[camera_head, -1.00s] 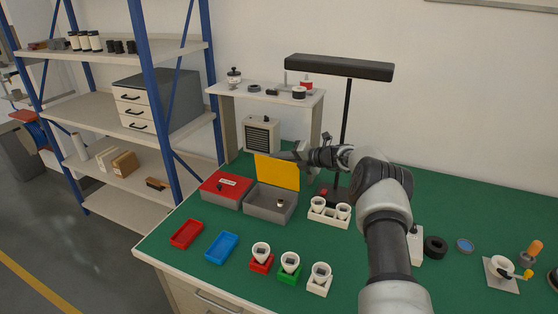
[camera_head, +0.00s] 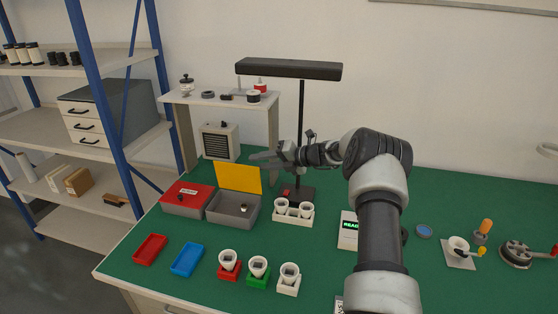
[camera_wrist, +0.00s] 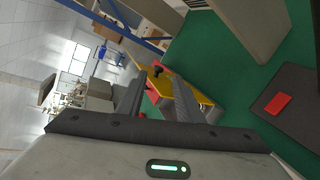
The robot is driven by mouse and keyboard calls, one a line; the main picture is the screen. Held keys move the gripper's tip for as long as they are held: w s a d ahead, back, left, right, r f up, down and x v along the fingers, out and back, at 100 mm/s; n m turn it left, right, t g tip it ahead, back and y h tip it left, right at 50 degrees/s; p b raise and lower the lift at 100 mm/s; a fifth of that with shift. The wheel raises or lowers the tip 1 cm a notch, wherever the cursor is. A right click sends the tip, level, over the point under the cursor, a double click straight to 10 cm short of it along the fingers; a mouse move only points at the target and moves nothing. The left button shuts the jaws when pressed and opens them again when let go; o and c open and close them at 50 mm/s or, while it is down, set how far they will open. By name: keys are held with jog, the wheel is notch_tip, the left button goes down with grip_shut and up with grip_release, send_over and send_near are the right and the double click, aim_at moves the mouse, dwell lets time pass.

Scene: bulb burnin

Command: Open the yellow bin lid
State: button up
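The yellow lid (camera_head: 238,177) stands raised, close to upright, along the back edge of a grey bin (camera_head: 232,208). The bin's inside is exposed, and a small pale object (camera_head: 243,208) lies in it. My gripper (camera_head: 264,160) is just behind and above the lid's top right corner; I cannot tell whether it touches the lid. In the wrist view, the two fingers (camera_wrist: 155,98) are spread apart, and the yellow lid (camera_wrist: 188,88) shows beyond and between them. Nothing is held between the fingers.
A red-lidded bin (camera_head: 188,196) stands directly left of the grey bin. A white holder with cups (camera_head: 293,213) stands to its right, near the lamp post (camera_head: 301,130). Red (camera_head: 150,248) and blue (camera_head: 187,258) trays lie in front. A shelf stand (camera_head: 225,99) rises behind.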

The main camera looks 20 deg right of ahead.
jog(key=v, duration=0.7)
jog(key=shift+s+d, duration=0.2)
jog(key=shift+d, duration=0.1)
